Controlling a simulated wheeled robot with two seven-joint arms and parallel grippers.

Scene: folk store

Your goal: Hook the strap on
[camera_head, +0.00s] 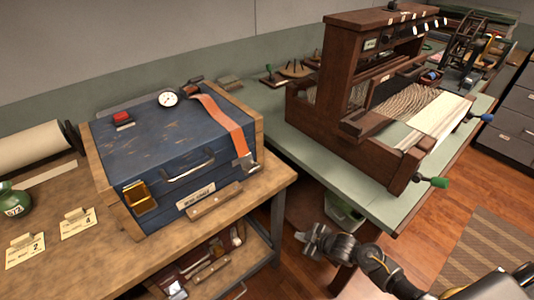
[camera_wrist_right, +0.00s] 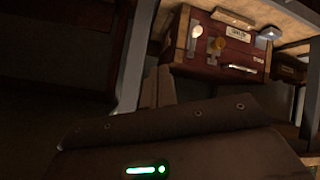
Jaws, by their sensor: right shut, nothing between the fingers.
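An orange strap (camera_head: 224,126) lies across the top right of a blue worn box (camera_head: 150,150) with wooden ends, on the workbench. The strap hangs over the front edge, and a grey metal end piece (camera_head: 245,163) sits at its lower end by the box's front right corner. I cannot tell whether this piece is hooked to anything. My right gripper (camera_head: 315,240) is shut and empty, to the right of the bench and well apart from the strap. It also shows in the right wrist view (camera_wrist_right: 158,90). My left gripper is not in view.
A wooden loom (camera_head: 345,100) stands on the green-topped table (camera_head: 290,125). A pressure gauge (camera_head: 167,98) and red button (camera_head: 122,119) sit on the blue box. A dark red box (camera_wrist_right: 225,50) shows in the wrist view. Open floor (camera_head: 470,190) lies at the right.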

